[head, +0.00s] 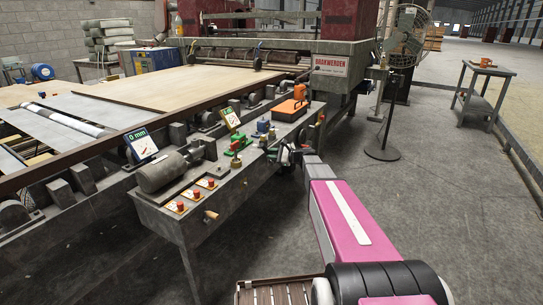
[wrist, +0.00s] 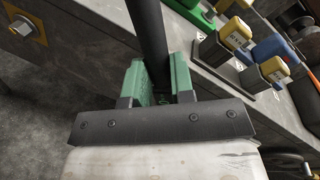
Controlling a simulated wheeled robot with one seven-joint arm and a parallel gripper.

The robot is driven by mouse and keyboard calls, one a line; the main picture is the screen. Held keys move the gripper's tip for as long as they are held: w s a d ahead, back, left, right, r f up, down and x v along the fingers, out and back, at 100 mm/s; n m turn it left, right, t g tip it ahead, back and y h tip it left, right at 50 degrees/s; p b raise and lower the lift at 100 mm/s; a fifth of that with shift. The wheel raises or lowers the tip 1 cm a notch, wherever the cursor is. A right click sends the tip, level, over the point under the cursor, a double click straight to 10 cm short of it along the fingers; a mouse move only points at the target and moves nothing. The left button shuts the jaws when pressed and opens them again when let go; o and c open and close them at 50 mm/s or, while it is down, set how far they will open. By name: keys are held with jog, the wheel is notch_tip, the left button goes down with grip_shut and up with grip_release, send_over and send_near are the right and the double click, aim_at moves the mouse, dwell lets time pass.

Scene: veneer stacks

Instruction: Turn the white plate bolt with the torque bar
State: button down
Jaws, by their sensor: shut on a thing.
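My gripper (wrist: 158,78) has green finger pads and is shut on a dark round bar, which I take for the torque bar (wrist: 146,25). The bar runs up out of the top of the wrist view, so its far end is hidden. A grey bolt (wrist: 22,27) on a square yellowish plate sits on the bench side at the upper left, apart from the gripper. I cannot make out a white plate for certain. In the head view my gripper (head: 287,156) is small and dark, beside the bench's right edge.
The grey machine bench (head: 218,205) carries a motor (head: 165,172), red buttons (head: 197,194), a green device (head: 237,144) and an orange case (head: 290,108). Yellow-topped and blue blocks (wrist: 270,55) stand close right of the bar.

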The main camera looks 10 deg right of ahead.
jog(key=shift+s+d, duration=0.35)
jog(key=shift+d, duration=0.15)
dwell(1.2)
jog(key=s+f+v, duration=0.1)
jog(key=v, duration=0.6)
jog(key=s+a+v, duration=0.1)
jog(key=v, duration=0.7)
jog(key=shift+s+d+f, duration=0.25)
jog(key=shift+s+f, duration=0.1)
jog(key=shift+s, duration=0.1)
dwell(0.5)
